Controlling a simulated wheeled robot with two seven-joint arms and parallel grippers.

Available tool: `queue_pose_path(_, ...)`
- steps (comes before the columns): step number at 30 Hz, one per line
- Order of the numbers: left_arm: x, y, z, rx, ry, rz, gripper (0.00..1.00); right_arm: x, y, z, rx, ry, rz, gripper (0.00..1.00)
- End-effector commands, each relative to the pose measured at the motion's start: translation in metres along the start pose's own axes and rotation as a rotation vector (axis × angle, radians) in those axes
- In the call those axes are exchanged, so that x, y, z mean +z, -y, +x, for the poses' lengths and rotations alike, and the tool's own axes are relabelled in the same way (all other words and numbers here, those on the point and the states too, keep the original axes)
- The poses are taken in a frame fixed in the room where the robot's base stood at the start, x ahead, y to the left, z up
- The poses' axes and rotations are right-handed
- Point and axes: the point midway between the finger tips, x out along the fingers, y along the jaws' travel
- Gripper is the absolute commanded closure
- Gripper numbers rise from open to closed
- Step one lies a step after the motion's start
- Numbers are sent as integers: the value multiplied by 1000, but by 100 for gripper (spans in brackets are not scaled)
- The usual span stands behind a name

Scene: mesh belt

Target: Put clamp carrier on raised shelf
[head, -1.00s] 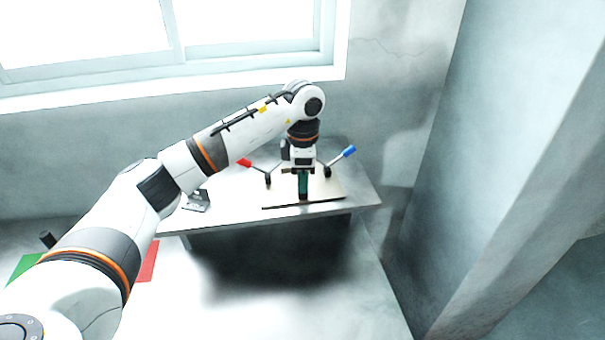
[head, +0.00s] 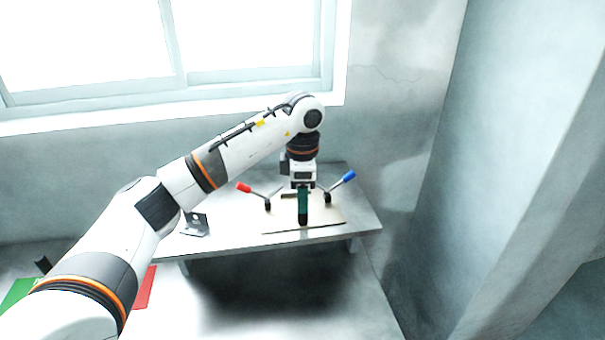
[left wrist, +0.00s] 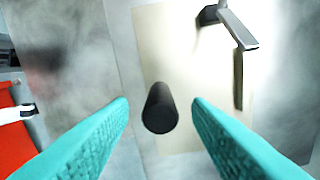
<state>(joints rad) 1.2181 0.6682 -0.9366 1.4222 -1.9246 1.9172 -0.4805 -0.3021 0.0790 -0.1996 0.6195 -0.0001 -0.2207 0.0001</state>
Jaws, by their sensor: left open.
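The clamp carrier is a thin beige board (head: 328,214) lying on the raised grey shelf (head: 362,212). A red-tipped lever (head: 244,188) and a blue-tipped lever (head: 348,176) stand up at its back. My left gripper (head: 303,212) points down over the board's middle, its teal finger partly hiding what is behind. In the left wrist view, the teal fingers (left wrist: 160,115) are apart, with a black upright handle (left wrist: 160,110) in the gap, touching neither. The beige board (left wrist: 180,70) lies beneath. My right gripper is not in view.
A small grey metal bracket (head: 195,226) sits on the shelf's left part. Red (head: 145,288) and green (head: 18,292) patches lie lower left on the surface below. A wall and window are behind; a wall stands right of the shelf.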

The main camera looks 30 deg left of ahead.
Motion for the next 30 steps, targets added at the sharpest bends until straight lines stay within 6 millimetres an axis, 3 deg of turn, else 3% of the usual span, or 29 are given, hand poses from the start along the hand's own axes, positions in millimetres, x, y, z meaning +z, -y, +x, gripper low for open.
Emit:
queue_pose_path(6,-1,1,-48,-6,-4,-1,55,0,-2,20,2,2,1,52)
queue_pose_path(12,0,1,-82,-3,-1,-2,55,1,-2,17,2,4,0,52)
queue_pose_path(18,0,0,-94,-1,0,-1,55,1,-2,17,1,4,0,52)
queue_pose_path(30,0,0,-94,0,0,-1,55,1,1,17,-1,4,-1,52)
